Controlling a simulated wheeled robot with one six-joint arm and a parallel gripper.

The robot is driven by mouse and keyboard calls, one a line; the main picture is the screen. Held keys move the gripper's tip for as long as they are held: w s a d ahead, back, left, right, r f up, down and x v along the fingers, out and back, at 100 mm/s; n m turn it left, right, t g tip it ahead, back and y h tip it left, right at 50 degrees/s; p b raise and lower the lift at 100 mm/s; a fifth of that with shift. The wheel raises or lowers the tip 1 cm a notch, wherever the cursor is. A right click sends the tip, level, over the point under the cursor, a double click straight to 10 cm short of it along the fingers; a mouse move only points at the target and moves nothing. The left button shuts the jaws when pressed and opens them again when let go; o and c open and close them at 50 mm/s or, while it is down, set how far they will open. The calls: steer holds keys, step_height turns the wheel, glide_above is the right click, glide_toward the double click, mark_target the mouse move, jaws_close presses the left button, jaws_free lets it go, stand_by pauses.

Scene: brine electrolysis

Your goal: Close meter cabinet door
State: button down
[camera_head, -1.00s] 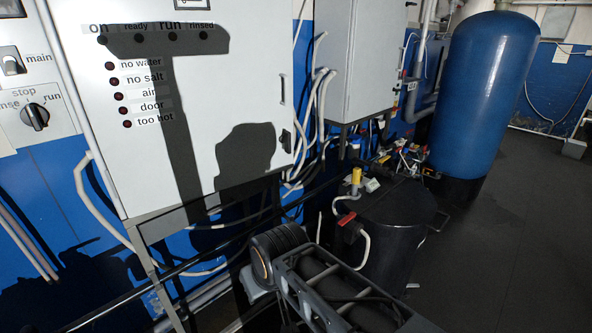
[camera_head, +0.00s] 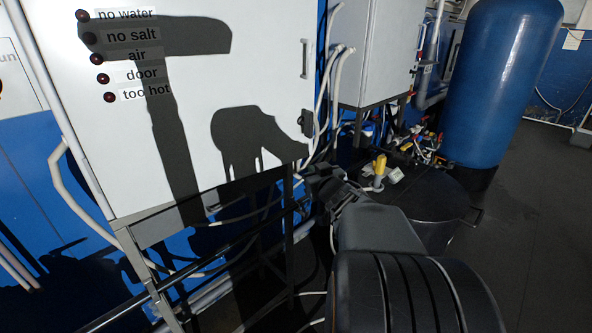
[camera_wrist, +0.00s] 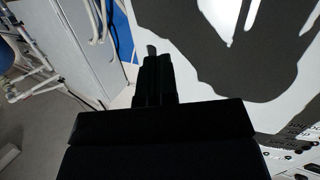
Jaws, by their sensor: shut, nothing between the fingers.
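A large white cabinet (camera_head: 250,80) fills the left of the head view. Its front carries red indicator lamps, a handle (camera_head: 305,58) near its right edge and a dark latch (camera_head: 308,122) below that. Whether this front stands ajar, I cannot tell. A smaller grey cabinet (camera_head: 378,50) stands behind it to the right. No label shows which one is the meter cabinet. My gripper (camera_head: 312,172) is shut and empty, by the white cabinet's lower right corner. In the wrist view my gripper (camera_wrist: 151,50) points at the edge of a shadowed white panel (camera_wrist: 190,30); contact is unclear.
White hoses (camera_head: 335,90) hang between the cabinets. A black drum (camera_head: 435,205) with a yellow-capped fitting (camera_head: 379,168) stands right of my arm. A tall blue tank (camera_head: 495,80) is behind it. Dark floor (camera_head: 545,220) is free at the right.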

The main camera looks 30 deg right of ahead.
steer(key=s+d+f+n+t+y+b, duration=0.1)
steer(key=d+f+y, duration=0.1)
steer(key=t+y+p, duration=0.1)
steer(key=y+p, duration=0.1)
glide_toward(293, 157)
steer(key=shift+n, duration=0.4)
steer(key=w, duration=0.7)
steer(key=shift+w, duration=0.3)
